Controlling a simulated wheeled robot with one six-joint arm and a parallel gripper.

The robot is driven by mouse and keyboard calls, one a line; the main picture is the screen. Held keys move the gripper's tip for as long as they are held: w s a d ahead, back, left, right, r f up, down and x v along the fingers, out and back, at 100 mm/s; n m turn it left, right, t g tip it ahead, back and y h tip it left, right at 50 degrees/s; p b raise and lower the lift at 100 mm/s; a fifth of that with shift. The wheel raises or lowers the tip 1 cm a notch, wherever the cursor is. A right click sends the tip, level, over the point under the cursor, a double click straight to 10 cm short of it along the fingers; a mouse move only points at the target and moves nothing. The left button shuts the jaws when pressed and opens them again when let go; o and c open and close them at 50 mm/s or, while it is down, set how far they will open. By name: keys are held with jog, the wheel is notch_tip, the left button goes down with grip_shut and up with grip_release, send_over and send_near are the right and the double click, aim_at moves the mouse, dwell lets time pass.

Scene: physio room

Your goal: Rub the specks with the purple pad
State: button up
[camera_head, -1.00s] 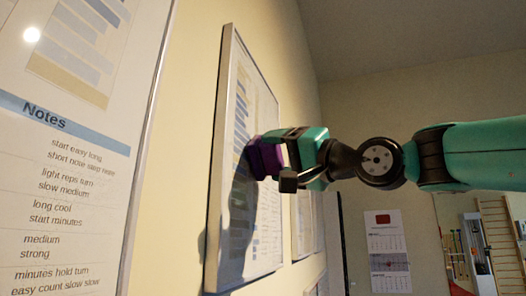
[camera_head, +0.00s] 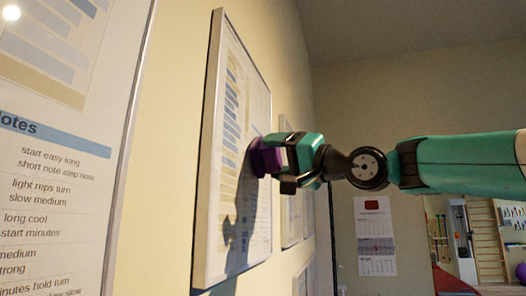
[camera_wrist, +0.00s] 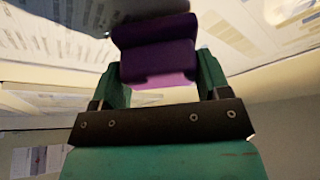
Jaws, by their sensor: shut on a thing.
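The purple pad (camera_head: 263,157) is held in my gripper (camera_head: 279,152), which is shut on it. In the wrist view the pad (camera_wrist: 158,62) sits between the two green fingers of my gripper (camera_wrist: 158,85), with a dark face on its far side. In the head view the pad is at the surface of a framed chart (camera_head: 257,235) on the wall, or very close to it; I cannot tell whether they touch. The arm's shadow falls on the chart below the pad. I cannot make out any specks.
A large framed notes chart (camera_head: 40,215) hangs at the near left. More frames (camera_head: 291,205) hang farther along the yellowish wall. A calendar (camera_head: 375,238) hangs on the far wall, and wall bars (camera_head: 487,235) stand at the far right. The space below my arm looks clear.

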jog(key=w, duration=0.1)
jog(key=w+d, duration=0.1)
jog(key=shift+w+f, duration=0.1)
jog(key=shift+w, duration=0.2)
jog(key=shift+s+a, duration=0.2)
jog(key=shift+s, duration=0.4)
jog(key=shift+s+a+b, duration=0.4)
jog(key=shift+s+b, duration=0.2)
jog(key=shift+s, duration=0.2)
jog(key=shift+s+a+b, duration=0.45)
jog(key=shift+s+b, duration=0.2)
jog(key=shift+s, duration=0.55)
jog(key=shift+s+a+b, duration=0.4)
jog(key=shift+s+b, duration=0.2)
jog(key=shift+s, duration=0.65)
jog(key=shift+s+a+b, duration=0.45)
jog(key=shift+s+b, duration=0.2)
jog(key=shift+s, duration=0.55)
jog(key=s+d+b, duration=0.1)
jog(key=s+d, duration=0.1)
jog(key=d, duration=0.3)
jog(key=shift+d+b, duration=0.4)
